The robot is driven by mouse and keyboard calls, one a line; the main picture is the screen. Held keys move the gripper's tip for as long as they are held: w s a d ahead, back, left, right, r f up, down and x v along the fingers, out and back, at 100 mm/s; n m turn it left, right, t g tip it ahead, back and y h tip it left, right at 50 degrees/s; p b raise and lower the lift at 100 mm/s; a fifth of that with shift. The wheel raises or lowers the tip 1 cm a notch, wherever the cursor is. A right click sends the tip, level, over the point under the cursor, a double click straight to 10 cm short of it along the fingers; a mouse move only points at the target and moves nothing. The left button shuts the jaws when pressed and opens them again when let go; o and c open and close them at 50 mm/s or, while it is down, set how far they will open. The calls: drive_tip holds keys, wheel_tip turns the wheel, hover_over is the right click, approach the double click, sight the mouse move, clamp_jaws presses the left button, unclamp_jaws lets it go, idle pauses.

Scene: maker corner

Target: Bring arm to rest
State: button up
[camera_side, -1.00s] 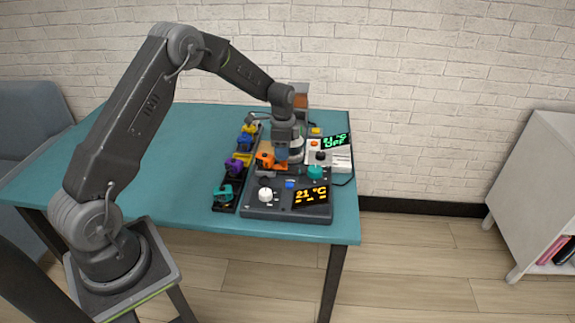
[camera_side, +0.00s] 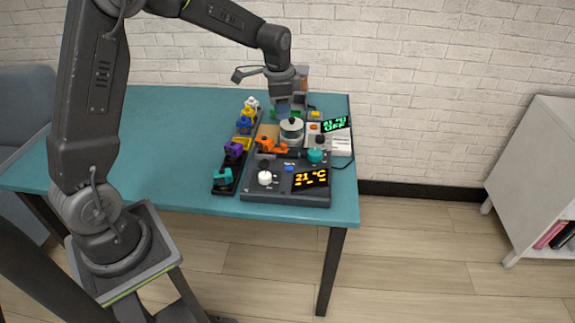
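My gripper (camera_side: 289,112) points down over the back of the equipment on the teal table (camera_side: 150,150). It is above and behind a small lidded pot (camera_side: 291,131). The fingers are small and dark here, and I cannot tell whether they are apart. My arm rises from its stand at the left and reaches across the table from above.
A dark control panel (camera_side: 250,193) with a white knob (camera_side: 265,177) and an orange "21 °C" display (camera_side: 310,178) sits at the front. A black rack (camera_side: 228,184) holds coloured pieces. A green "OFF" display (camera_side: 336,124) is at the right. The table's left side is clear.

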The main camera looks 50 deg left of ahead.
drive_tip(key=s+d+r+n+t, duration=0.25)
drive_tip(key=s+d+r, duration=0.45)
drive_tip(key=s+r, duration=0.35)
drive_tip(key=s+d+n+t, duration=0.1)
drive_tip(key=s+d+n, duration=0.1)
drive_tip(key=s, duration=0.5)
drive_tip(key=s+d+n, duration=0.2)
drive_tip(key=s+d, duration=0.1)
drive_tip(key=s, duration=0.5)
drive_tip(key=shift+r+t, duration=0.15)
drive_tip(key=shift+t, duration=0.2)
drive_tip(key=shift+o, duration=0.3)
